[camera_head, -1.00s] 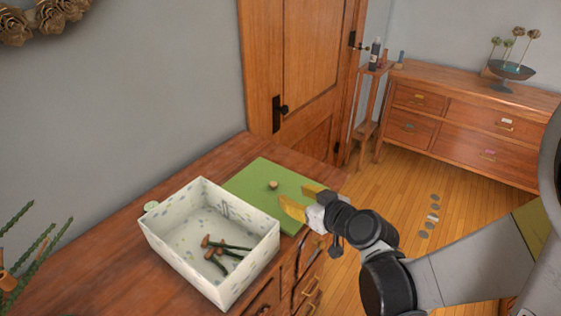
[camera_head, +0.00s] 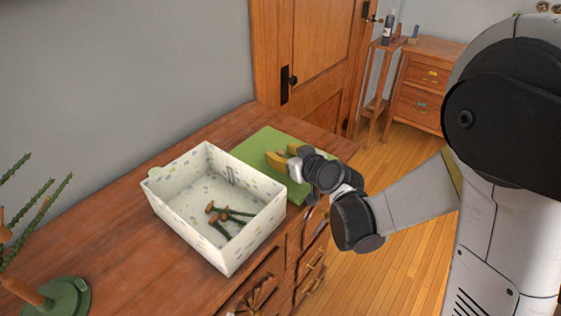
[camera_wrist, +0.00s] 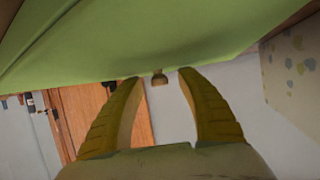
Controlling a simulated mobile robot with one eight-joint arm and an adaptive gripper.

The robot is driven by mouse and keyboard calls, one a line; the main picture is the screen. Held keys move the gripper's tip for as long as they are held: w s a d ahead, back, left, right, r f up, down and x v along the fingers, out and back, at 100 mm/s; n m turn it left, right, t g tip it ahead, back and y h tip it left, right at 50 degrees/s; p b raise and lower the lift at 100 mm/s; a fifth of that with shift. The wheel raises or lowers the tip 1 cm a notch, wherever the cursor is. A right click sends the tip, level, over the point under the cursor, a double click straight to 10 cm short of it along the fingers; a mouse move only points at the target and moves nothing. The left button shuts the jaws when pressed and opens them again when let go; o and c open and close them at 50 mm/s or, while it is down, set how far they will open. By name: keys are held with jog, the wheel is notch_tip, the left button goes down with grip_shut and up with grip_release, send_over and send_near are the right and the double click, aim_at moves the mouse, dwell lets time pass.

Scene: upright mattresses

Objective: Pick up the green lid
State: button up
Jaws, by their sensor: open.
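The green lid (camera_head: 262,140) is a flat green panel lying on the wooden dresser, behind and right of the white speckled box. Its small knob is hidden in the head view. My gripper (camera_head: 274,160) is low over the lid, coming in from the right. In the wrist view the lid (camera_wrist: 150,45) fills the upper part. There the knob (camera_wrist: 160,78) shows between the tips of my open yellow fingers (camera_wrist: 160,75), with a gap on each side. Nothing is held.
The white speckled box (camera_head: 185,228) is open and holds several brown-headed, dark-handled items; its wall is close to the lid. The dresser top (camera_head: 130,240) is bare left of the box. A wall and wooden door (camera_head: 310,55) stand behind.

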jog(key=shift+s+r, duration=0.1)
jog(key=shift+c, duration=0.4)
grip_shut()
